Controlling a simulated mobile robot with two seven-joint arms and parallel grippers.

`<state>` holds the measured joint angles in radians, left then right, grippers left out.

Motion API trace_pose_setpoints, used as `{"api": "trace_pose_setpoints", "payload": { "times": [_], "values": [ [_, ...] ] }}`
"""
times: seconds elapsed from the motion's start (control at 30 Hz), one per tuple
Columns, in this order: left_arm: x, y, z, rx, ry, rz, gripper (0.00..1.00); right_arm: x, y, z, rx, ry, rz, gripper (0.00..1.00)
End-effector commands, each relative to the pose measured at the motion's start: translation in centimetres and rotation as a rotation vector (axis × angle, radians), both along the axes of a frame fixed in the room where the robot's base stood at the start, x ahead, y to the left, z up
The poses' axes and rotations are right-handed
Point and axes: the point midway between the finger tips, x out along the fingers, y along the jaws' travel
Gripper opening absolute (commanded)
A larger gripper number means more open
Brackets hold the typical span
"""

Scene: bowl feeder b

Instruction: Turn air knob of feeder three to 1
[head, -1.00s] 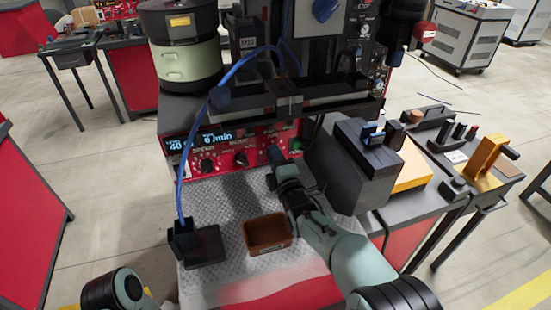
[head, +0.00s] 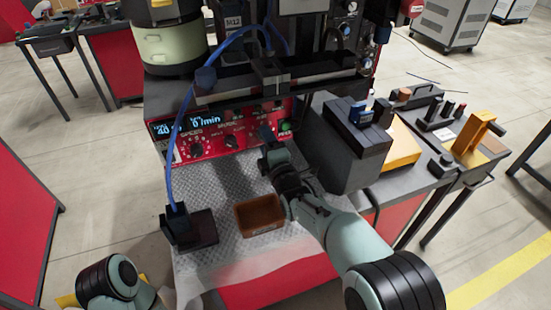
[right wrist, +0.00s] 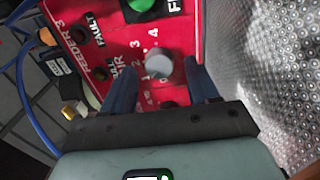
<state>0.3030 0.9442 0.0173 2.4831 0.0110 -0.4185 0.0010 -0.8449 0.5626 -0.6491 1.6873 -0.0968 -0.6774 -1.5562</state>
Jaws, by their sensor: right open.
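The red control panel (head: 207,147) of the feeder shows a lit display and black dials in the head view. In the right wrist view a panel section (right wrist: 106,52) reads "FEEDER 3". A round grey knob (right wrist: 158,67) there has a printed scale with 1 to 4 beside it. My right gripper (right wrist: 162,86) is open, its blue fingers on either side of the knob; contact cannot be told. The knob's pointer is not clear. In the head view my right gripper (head: 266,136) is at the panel's right part and hides the knob. My left gripper is out of view.
A green button (right wrist: 138,5) is close above the knob. A brown bin (head: 260,215) and a black block with a blue cable (head: 190,229) stand on the textured mat (head: 222,200). A dark box (head: 347,143) stands right of my right gripper.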

Motion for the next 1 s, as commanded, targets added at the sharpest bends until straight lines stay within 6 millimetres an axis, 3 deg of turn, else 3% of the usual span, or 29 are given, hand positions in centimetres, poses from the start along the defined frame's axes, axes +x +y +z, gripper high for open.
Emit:
{"api": "trace_pose_setpoints", "payload": {
  "times": [0.4,0.6,1.0],
  "values": [
    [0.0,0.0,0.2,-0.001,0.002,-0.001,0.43,-7.9,-2.6,0.1,0.006,0.002,0.001,0.6],
    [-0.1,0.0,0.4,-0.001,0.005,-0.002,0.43,-10.7,-3.5,0.1,0.003,0.002,0.0,0.6],
    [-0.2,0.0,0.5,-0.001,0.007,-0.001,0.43,-11.8,-3.8,0.0,0.001,0.0,0.0,0.6]
  ]
}}
